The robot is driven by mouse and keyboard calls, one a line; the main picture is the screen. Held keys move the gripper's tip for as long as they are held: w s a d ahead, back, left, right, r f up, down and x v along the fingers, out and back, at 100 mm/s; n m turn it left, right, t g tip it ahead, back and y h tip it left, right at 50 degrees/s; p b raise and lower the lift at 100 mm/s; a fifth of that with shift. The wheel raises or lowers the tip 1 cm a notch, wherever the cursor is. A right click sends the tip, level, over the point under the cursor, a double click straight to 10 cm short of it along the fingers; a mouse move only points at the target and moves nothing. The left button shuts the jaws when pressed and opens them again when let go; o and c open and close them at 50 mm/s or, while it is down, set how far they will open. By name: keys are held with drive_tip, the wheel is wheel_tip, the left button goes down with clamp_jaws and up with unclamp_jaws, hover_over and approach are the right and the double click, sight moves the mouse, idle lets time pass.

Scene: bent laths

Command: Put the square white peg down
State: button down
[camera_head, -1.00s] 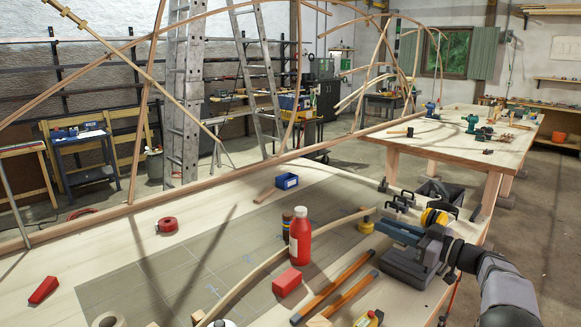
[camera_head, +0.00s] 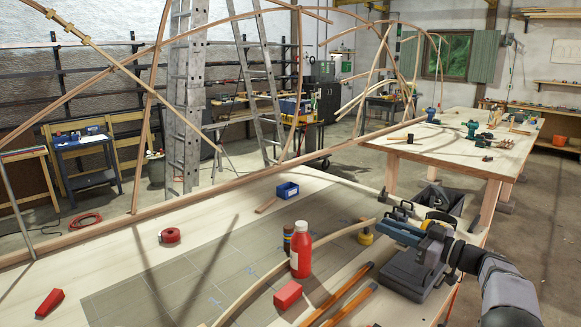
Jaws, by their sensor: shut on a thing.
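I cannot make out the square white peg in this view; what is between the jaws is too small or hidden to see.
A red bottle (camera_head: 300,250) stands left of my gripper beside a long curved lath (camera_head: 262,280). A red block (camera_head: 288,294) and orange-brown bars (camera_head: 345,297) lie in front. The left benchtop has free room around a red tape roll (camera_head: 170,236).

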idle(0.3)
wheel_tip(320, 180, down, 15)
drive_tip(key=b, duration=1.4)
drive_tip(key=shift+b, duration=0.4)
drive_tip(key=shift+r, duration=0.1)
drive_tip(key=shift+f+p, duration=0.5)
drive_tip(key=shift+f, duration=4.3)
drive_tip(key=shift+f, duration=0.15)
drive_tip(key=c, duration=1.7)
unclamp_jaws()
drive_tip(key=shift+o, duration=0.2)
drive_tip(key=shift+f+b, duration=0.15)
drive_tip(key=shift+b, duration=0.2)
